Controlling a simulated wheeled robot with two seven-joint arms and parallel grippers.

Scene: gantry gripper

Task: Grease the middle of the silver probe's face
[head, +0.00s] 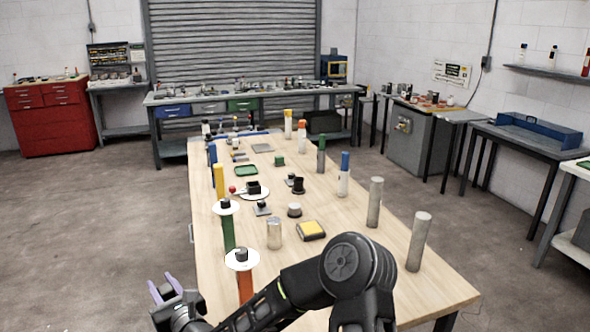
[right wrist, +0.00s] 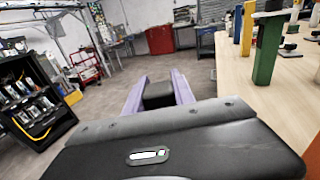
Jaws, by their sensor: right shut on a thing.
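My right gripper (head: 165,290) has purple fingers and is off the bench's left edge, near the bottom of the head view. In the right wrist view the gripper (right wrist: 160,90) is shut on a dark block (right wrist: 158,95) between its fingers. A short shiny silver cylinder (head: 274,233) stands upright on the bench, right of the gripper. I cannot tell whether it is the silver probe, and no grease is recognizable. My left gripper is not in view.
The wooden bench (head: 330,265) bears white discs (head: 226,207) with black knobs on coloured posts, including a green post (head: 228,233) and an orange one (head: 245,287). Two grey posts (head: 375,202) stand at the right. A yellow-topped black block (head: 311,230) lies mid-bench.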

